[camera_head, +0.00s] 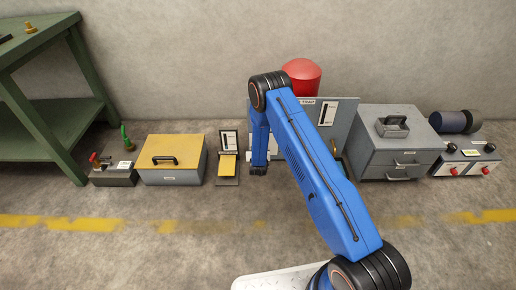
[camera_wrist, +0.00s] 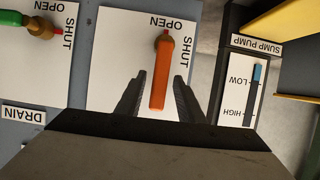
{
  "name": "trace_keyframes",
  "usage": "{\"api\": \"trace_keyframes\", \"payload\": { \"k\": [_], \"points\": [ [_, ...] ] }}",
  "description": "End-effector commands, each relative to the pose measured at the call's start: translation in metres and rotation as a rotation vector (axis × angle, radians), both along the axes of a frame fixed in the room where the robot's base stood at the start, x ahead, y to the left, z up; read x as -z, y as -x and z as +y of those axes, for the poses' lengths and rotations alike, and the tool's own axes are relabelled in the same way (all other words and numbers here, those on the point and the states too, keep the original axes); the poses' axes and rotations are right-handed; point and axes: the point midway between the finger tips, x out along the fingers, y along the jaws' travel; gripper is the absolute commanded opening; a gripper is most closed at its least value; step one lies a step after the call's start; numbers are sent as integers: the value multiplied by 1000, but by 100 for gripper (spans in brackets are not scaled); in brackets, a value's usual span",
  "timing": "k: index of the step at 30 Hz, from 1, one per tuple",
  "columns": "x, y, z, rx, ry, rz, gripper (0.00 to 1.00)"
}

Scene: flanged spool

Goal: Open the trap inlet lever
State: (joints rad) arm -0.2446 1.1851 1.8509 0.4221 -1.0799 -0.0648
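In the wrist view an orange lever (camera_wrist: 161,75) sits on a white plate (camera_wrist: 108,60) marked OPEN and SHUT. Its upper end is near the OPEN mark and its bar points down the picture. My gripper (camera_wrist: 157,92) is open, with one dark finger on each side of the bar's lower part in the picture. I see gaps beside the bar; I cannot tell the depth between them. In the head view my gripper (camera_head: 258,171) hangs in front of the left end of the grey panel (camera_head: 345,120). My arm hides the lever there.
Beside the plate is a DRAIN plate (camera_wrist: 25,75) with a green lever (camera_wrist: 38,25). On the other side is the SUMP PUMP gauge (camera_wrist: 240,88). A yellow-lidded box (camera_head: 172,155) and a grey drawer cabinet (camera_head: 395,145) flank the panel. The floor in front is clear.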

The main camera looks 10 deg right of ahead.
Motion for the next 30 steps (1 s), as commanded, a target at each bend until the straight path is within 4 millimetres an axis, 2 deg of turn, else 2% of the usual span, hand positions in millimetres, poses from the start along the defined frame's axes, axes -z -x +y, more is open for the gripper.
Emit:
{"api": "trace_keyframes", "payload": {
  "k": [9, 14, 30],
  "points": [
    [-1, 0, 0, 0, -1, -1, 36],
    [-6, 12, 3, -1, -1, 0, 36],
    [-45, 107, 18, -2, -1, 0, 36]
  ]
}}
